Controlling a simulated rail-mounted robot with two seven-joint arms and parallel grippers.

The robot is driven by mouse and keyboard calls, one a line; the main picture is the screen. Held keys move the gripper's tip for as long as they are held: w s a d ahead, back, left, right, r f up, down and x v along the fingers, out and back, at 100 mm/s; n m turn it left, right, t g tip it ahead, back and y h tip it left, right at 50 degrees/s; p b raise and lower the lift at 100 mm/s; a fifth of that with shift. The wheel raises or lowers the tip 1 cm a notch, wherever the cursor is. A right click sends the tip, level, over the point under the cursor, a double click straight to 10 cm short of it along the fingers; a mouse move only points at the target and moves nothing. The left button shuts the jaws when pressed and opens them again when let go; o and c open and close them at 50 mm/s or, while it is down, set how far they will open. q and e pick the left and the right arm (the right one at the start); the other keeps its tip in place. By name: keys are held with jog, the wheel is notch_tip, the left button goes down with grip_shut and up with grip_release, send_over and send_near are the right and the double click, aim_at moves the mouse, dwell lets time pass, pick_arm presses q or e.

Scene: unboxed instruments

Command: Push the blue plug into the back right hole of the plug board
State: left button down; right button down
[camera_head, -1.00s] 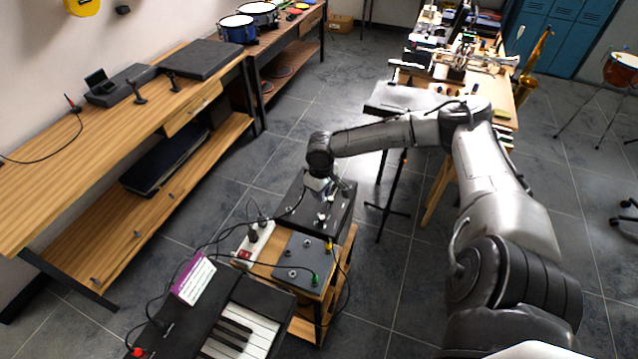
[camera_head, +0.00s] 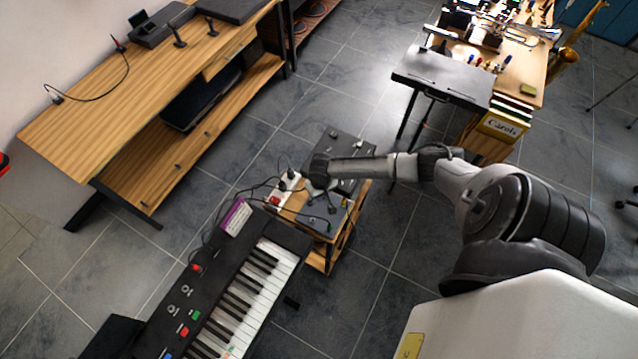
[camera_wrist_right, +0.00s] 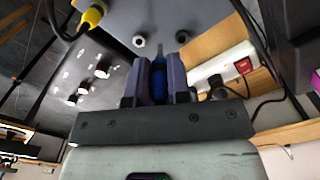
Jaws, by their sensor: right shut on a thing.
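The grey plug board (camera_head: 322,222) sits on a small wooden stand in the head view, partly hidden by my right arm. In the right wrist view the board (camera_wrist_right: 200,12) fills the top, with two round sockets (camera_wrist_right: 139,40) and a yellow plug (camera_wrist_right: 93,15) seated in it. My right gripper (camera_wrist_right: 157,78) is shut on the blue plug (camera_wrist_right: 158,82), whose tip points towards the board. The gap between tip and board cannot be judged. My left gripper is out of view.
A white power strip (camera_wrist_right: 222,62) with a red switch lies beside the board. A dark box (camera_head: 345,150) stands behind it. A keyboard (camera_head: 225,300) stands in front, and black cables run around the board.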

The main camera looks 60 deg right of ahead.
jog(key=d+m, duration=0.1)
jog(key=d, duration=0.1)
jog(key=d+f+m, duration=0.1)
jog(key=d, duration=0.1)
jog(key=shift+d+f+m, duration=0.2)
jog(key=shift+d+m, duration=0.05)
jog(key=shift+m, duration=0.15)
jog(key=shift+f+b, duration=2.45)
jog(key=shift+b, duration=0.55)
jog(key=shift+p, duration=0.3)
jog(key=shift+p, duration=0.35)
